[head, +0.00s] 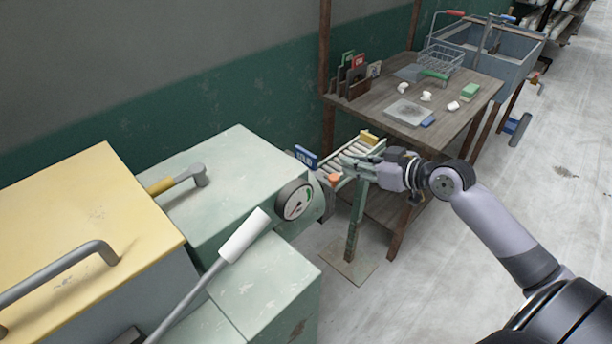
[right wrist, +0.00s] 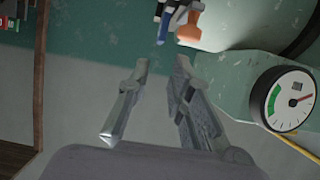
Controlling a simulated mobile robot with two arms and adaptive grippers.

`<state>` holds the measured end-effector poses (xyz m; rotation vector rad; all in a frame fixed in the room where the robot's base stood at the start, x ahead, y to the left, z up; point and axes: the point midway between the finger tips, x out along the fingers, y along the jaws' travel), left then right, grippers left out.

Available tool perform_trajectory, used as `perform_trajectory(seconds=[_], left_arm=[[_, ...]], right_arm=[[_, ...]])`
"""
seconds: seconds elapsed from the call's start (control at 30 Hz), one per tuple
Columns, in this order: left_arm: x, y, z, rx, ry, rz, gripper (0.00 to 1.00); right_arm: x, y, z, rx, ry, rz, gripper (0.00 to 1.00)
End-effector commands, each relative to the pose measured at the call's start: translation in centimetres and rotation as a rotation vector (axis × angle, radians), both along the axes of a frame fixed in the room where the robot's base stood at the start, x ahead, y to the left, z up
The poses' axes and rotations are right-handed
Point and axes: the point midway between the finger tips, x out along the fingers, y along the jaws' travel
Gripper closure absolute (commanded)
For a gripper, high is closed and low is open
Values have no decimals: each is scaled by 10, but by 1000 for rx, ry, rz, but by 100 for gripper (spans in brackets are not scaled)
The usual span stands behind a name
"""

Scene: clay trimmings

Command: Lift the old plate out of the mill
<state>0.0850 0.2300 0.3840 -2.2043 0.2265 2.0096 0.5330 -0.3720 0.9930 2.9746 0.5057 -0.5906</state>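The mill (head: 235,185) is a pale green machine with a round dial gauge (head: 295,200) on its end. A blue tag (head: 305,157) with white lettering and a small orange part (head: 333,178) stand at the mill's outlet end. I cannot make out the old plate clearly. My right gripper (head: 349,161) is beside this end, with its fingers pointing toward it. In the right wrist view the gripper (right wrist: 155,103) is open, with nothing between the fingers. The orange part (right wrist: 188,32) is beyond the fingertips there, and the gauge (right wrist: 288,100) is to the right. My left gripper is not in view.
A roller stand (head: 355,158) is behind my right gripper. A wooden table (head: 380,98) behind it holds a wire basket (head: 440,62), a grey slab and small blocks. A long white-handled lever (head: 243,236) rises in front of the mill. Open floor (head: 450,270) lies to the right.

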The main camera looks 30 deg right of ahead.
Motion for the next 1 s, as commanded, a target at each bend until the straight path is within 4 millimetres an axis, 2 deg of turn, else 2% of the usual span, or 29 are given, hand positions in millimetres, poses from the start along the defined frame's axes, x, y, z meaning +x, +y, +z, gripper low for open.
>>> perform_trajectory(seconds=[0.5, 0.77, 1.0], left_arm=[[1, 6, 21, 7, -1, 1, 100], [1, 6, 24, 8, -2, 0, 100], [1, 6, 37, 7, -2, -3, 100]], right_arm=[[87, 31, -35, 5, -1, -3, 80], [104, 37, -44, 3, 0, -1, 80], [133, 51, -52, 5, 0, -3, 80]])
